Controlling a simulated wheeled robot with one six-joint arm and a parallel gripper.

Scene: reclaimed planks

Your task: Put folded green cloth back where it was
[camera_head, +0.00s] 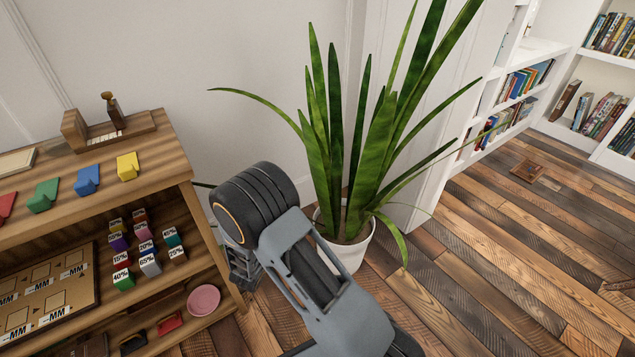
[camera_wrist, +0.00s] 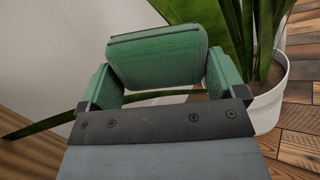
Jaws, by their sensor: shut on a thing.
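My gripper (camera_wrist: 160,88) is shut on a folded green cloth (camera_wrist: 155,55) in the wrist view. The cloth is a thick green bundle with rounded corners, held between green finger pads on its left and right. In the head view my gripper (camera_head: 243,265) is mostly hidden behind my arm, beside the right end of the wooden shelf unit (camera_head: 185,160). I cannot make out the cloth there.
A potted plant (camera_head: 345,245) with long leaves stands close to the right of my gripper. The shelf top holds red, green, blue and yellow pieces and a wooden stand (camera_head: 110,130). Small labelled blocks and a pink disc (camera_head: 203,300) sit lower. Open floor lies right.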

